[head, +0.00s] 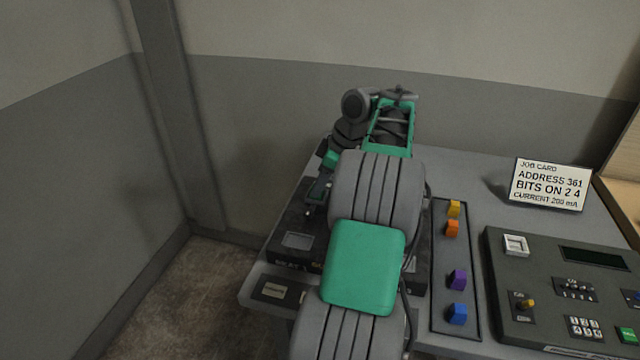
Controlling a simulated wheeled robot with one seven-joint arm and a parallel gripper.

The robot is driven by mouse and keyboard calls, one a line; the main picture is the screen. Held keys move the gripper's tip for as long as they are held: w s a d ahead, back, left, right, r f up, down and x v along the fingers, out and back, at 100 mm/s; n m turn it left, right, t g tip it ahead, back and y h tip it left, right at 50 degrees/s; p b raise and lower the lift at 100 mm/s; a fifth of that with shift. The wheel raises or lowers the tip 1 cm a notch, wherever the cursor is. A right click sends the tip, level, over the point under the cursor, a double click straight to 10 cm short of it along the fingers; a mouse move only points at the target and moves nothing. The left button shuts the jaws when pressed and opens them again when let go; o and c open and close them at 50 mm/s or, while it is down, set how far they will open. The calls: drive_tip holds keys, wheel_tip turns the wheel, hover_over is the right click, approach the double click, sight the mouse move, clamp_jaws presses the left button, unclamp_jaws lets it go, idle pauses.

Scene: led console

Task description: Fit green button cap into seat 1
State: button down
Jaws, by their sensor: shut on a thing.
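My gripper (309,210) is at the left of my arm, pointing down over the dark panel (285,228) on the left of the desk. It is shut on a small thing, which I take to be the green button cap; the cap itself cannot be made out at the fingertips. No green cap shows in the cap tray (440,324). A pale square recess (298,240) shows on the dark panel just below and left of the gripper. My arm hides much of this panel, and I cannot tell which seat is seat 1.
The tray holds yellow (454,208), orange (452,228), purple (458,279) and blue (457,313) caps. A console (500,290) with a keypad and switches is at the right. A job card (549,185) stands behind it. Walls are behind and left.

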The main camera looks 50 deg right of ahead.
drive_tip(key=c, duration=1.1)
unclamp_jaws()
drive_tip(key=shift+o, duration=0.2)
drive_tip(key=p+v, duration=0.4)
drive_tip(key=v, duration=0.3)
drive_tip(key=shift+s+r, duration=0.15)
drive_tip(key=shift+r, duration=0.2)
